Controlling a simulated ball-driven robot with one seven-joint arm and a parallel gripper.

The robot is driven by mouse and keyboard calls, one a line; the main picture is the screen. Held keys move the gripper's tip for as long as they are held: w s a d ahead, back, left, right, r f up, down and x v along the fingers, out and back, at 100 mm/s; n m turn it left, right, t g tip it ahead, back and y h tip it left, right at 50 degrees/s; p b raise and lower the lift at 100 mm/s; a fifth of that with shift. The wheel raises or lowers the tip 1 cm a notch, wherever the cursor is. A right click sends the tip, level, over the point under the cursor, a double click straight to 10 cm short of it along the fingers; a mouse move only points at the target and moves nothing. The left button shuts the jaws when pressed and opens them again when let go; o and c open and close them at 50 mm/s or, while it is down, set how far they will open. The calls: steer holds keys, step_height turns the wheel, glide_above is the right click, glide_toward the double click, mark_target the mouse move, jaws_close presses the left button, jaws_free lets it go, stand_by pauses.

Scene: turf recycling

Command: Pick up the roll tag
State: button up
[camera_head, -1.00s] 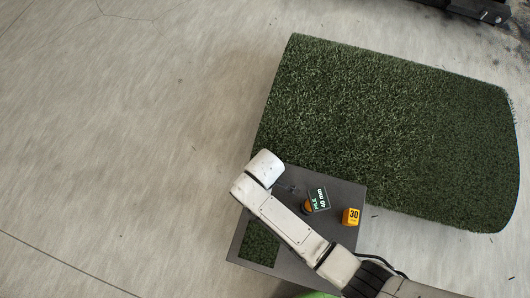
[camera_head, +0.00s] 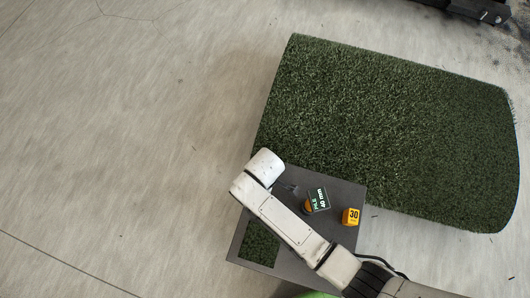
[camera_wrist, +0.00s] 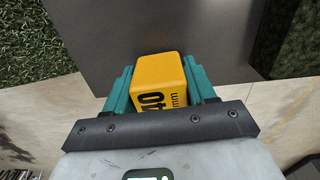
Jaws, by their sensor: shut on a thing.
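The roll tag (camera_wrist: 160,80) is a yellow block with rounded edges, marked 40 mm in dark print. In the wrist view it sits between the two teal fingers of my gripper (camera_wrist: 159,68), which is shut on it. Its lower part is hidden by the dark bar of my gripper. In the head view an orange-yellow piece (camera_head: 308,207) shows beside a dark label with white PILE and mm lettering (camera_head: 318,200). My arm partly hides this area. I cannot tell the block's height above the grey surface.
A grey tabletop (camera_head: 342,187) lies under my arm, with a small turf patch (camera_head: 259,246) on it. A second yellow block marked 30 (camera_head: 350,217) stands near its right edge. A large turf roll (camera_head: 390,125) lies behind. The floor on the left is clear.

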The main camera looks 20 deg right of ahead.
step_height(320, 180, up, 2)
steer(key=shift+r, duration=0.2)
steer(key=s+r, duration=1)
steer(key=s, duration=0.4)
steer(key=shift+f, duration=0.1)
